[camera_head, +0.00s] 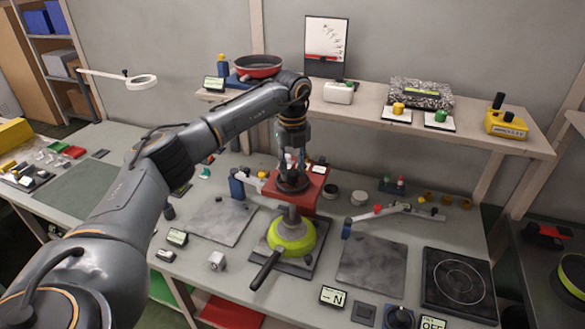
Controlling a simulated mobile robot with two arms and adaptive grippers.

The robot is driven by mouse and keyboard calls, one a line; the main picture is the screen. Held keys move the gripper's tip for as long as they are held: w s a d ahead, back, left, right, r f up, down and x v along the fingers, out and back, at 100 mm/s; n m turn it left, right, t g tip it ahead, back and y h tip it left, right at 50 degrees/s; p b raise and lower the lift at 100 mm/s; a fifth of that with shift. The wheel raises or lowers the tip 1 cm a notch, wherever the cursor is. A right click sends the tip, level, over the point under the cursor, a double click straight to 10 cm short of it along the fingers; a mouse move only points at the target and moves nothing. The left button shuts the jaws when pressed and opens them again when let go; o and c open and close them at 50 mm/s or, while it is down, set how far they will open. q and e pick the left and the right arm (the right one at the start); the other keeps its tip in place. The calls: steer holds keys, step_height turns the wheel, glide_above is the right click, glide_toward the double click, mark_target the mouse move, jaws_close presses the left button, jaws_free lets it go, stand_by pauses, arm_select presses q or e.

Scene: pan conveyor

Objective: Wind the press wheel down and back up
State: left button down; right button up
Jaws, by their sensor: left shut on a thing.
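The press has a red body (310,196) and stands at the middle of the workbench. Its dark press wheel (294,185) lies on top, partly hidden by my arm. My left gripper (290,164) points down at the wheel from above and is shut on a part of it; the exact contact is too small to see. Below the press ram, a lime-green pan (291,236) with a dark handle sits on a plate. My right gripper is not in view.
Grey plates lie left (222,220) and right (372,263) of the press. A shelf behind holds a red pan (257,66), scales and a yellow device (506,124). A dark hob (458,283) is at right. A small metal block (217,261) and displays stand near the front edge.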

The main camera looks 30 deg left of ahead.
mark_target(293, 171)
arm_select(q)
steer(key=c, duration=1)
jaws_free()
step_height(293, 171, up, 12)
